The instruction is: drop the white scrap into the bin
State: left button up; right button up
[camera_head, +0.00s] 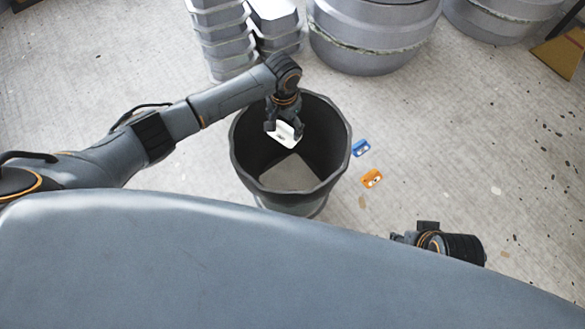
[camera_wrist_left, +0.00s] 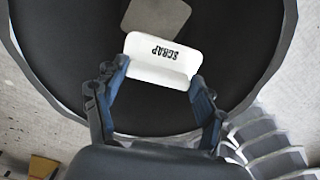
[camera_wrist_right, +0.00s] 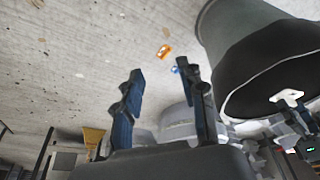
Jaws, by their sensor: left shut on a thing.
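The white scrap (camera_head: 284,135) is a small bent piece; in the left wrist view its top (camera_wrist_left: 163,58) carries the printed word SCRAP. My left gripper (camera_head: 285,126) is shut on it and holds it over the open mouth of the bin. The bin (camera_head: 240,160) is a dark, many-sided container with a pale patch at its bottom. Its rim surrounds the scrap in the left wrist view (camera_wrist_left: 275,70). My right gripper (camera_wrist_right: 165,88) is open and empty, off to the right of the bin. In the head view its fingers are partly hidden.
A blue piece (camera_head: 361,148) and an orange piece (camera_head: 372,179) lie on the floor right of the bin. Stacked grey trays (camera_head: 226,45) and large round grey moulds (camera_head: 370,35) stand behind it. The floor at the right is mostly clear.

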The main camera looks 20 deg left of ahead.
pick_arm(q)
jog(key=shift+f, duration=0.2)
pick_arm(e)
jog(key=shift+v, duration=1)
pick_arm(q)
jog(key=o, duration=1)
jog(key=shift+r, duration=0.1)
notch_tip(320, 180, up, 12)
jog(key=shift+f, duration=0.1)
